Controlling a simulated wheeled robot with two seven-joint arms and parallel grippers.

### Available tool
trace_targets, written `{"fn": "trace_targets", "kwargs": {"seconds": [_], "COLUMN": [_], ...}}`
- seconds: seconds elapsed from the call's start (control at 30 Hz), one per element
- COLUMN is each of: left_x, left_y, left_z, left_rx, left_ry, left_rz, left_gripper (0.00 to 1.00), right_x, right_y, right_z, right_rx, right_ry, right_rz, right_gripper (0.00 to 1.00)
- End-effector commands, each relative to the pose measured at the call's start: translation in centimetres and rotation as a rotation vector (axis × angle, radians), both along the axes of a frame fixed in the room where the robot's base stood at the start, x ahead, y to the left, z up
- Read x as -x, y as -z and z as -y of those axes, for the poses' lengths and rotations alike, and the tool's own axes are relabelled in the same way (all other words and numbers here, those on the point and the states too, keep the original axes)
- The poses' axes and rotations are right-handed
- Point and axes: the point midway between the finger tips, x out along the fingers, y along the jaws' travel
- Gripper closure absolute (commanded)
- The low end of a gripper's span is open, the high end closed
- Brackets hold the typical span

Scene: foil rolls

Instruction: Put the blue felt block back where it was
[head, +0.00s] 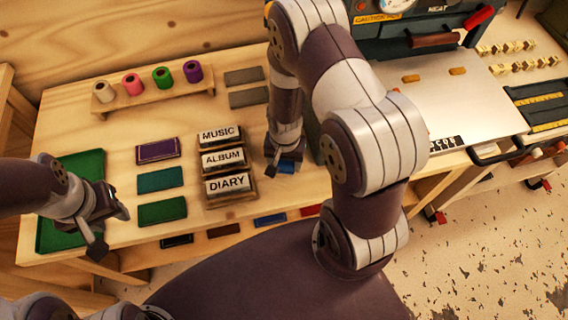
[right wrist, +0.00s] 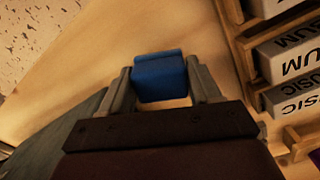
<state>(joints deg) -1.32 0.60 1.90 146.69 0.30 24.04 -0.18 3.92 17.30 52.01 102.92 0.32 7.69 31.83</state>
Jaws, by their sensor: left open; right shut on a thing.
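The blue felt block (right wrist: 160,78) sits between the two fingers of my right gripper (right wrist: 162,85) in the right wrist view. In the head view the blue block (head: 287,167) shows just under my right gripper (head: 280,158), beside the rack of stamps, at its right. The right gripper is shut on the block. I cannot tell whether the block touches the table.
The rack with MUSIC, ALBUM and DIARY blocks (head: 227,160) stands close to my right gripper. Purple, teal and green pads (head: 161,180) lie left of it. A wooden stand (head: 150,97) holds several foil rolls behind. A grey press (head: 418,40) stands at the back right.

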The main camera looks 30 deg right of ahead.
Motion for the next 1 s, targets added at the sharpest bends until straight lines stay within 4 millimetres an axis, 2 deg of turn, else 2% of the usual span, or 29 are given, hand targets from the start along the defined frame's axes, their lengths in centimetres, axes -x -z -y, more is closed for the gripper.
{"fn": "trace_targets", "kwargs": {"seconds": [0.03,0.13,0.5,0.53,0.6,0.87,1.0], "left_x": [0.0,0.0,0.0,0.0,0.0,0.0,0.0], "left_y": [0.2,0.2,0.5,0.4,0.4,0.3,0.0], "left_z": [0.0,0.0,0.0,0.0,0.0,0.0,0.0], "left_rx": [0.000,0.000,0.000,0.000,0.000,0.000,0.000], "left_ry": [0.000,0.000,0.000,0.000,0.000,0.000,0.000], "left_rz": [0.000,0.000,0.000,0.000,0.000,0.000,0.000], "left_gripper": [0.57,0.57,0.57,0.57,0.57,0.57,0.57], "right_x": [0.1,0.0,0.0,0.0,0.0,-0.1,-0.2], "right_y": [1.1,2.2,2.7,2.6,2.6,2.4,0.7], "right_z": [0.0,0.0,0.0,0.0,0.0,0.0,0.0], "right_rx": [0.000,0.000,0.000,0.001,0.001,0.001,0.000], "right_ry": [0.000,0.000,-0.001,-0.001,-0.001,-0.001,-0.002], "right_rz": [-0.003,-0.001,0.000,0.001,0.001,0.001,0.005], "right_gripper": [0.66,0.66,0.66,0.28,0.12,0.12,0.12]}}
